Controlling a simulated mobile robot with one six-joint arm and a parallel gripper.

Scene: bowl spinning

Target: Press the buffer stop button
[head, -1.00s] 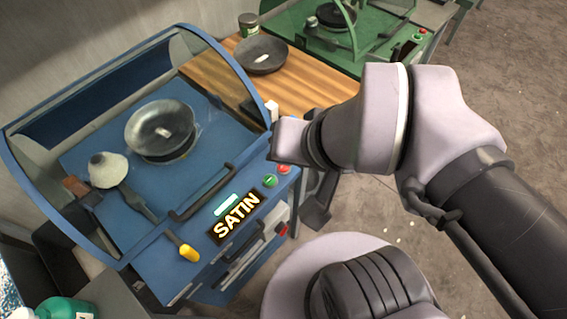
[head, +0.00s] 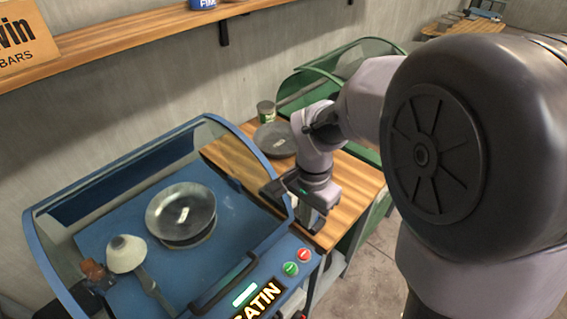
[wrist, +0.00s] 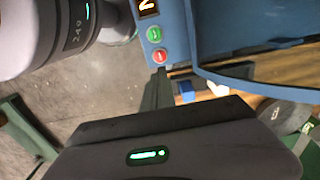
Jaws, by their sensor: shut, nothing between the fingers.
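The blue buffer machine (head: 110,250) stands at the lower left with a SATIN label (head: 258,304) on its front panel. A red button (head: 305,254) and a green button (head: 291,268) sit on the panel's right end. I take the red one as the stop button; no wording on it is legible. In the wrist view the red button (wrist: 159,56) lies below the green button (wrist: 154,33). My gripper (head: 312,212) is shut and empty, above the machine's right edge and beyond the buttons, apart from them.
A glass-fronted curved hood arches over the machine, with a handle (head: 225,287) at its front. Inside are a metal bowl (head: 182,212) and a buffing tool (head: 126,254).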

